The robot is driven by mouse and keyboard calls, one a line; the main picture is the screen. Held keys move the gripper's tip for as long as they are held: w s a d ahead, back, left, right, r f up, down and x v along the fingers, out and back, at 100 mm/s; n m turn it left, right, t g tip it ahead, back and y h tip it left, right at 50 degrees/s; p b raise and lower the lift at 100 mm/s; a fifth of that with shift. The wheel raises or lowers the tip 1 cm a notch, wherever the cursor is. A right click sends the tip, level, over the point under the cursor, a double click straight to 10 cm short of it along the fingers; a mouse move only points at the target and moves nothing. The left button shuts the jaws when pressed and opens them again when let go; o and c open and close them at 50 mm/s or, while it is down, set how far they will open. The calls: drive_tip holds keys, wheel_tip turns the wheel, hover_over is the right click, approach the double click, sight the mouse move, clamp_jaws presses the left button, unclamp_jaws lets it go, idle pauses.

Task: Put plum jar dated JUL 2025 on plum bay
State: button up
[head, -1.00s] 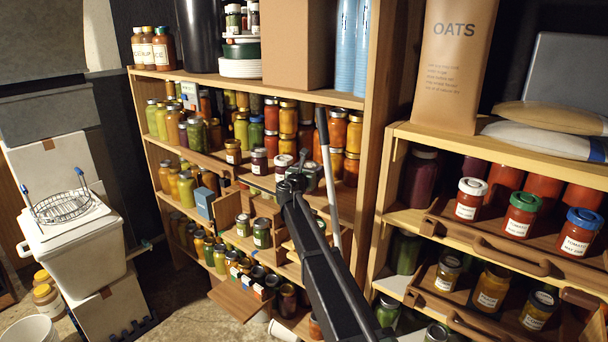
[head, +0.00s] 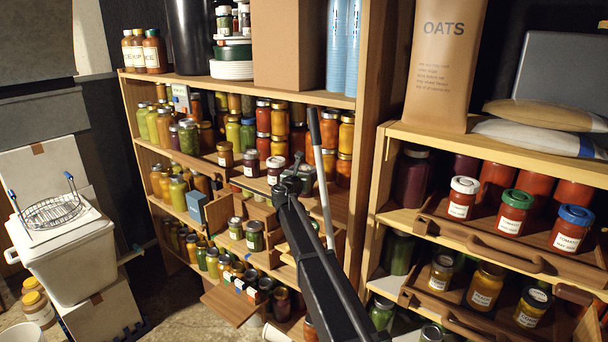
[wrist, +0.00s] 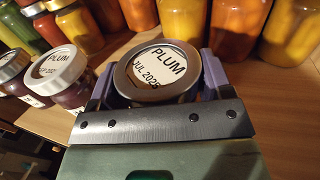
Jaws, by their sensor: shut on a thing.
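My gripper (wrist: 157,85) is shut on the plum jar (wrist: 160,70), which has a silver-rimmed lid reading PLUM, JUL 2025. A finger stands on each side of the lid. In the head view my gripper (head: 300,172) is at the middle shelf, and the held jar is mostly hidden there. Another plum jar (wrist: 60,72) with a white lid stands just left of the held one in the wrist view; its date is too small to read surely. It also shows in the head view (head: 275,170). I cannot tell whether the held jar touches the shelf.
Orange and yellow jars (wrist: 235,25) stand close behind the held jar. Bare wooden shelf (wrist: 275,100) lies to its right in the wrist view. A shelf upright (head: 372,150) rises to the right of my gripper. Several smaller jars (head: 254,236) stand on the shelf below.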

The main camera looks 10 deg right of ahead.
drive_tip(key=shift+f, duration=0.15)
drive_tip(key=o, duration=1.2)
drive_tip(key=shift+o, duration=0.2)
drive_tip(key=v, duration=1.1)
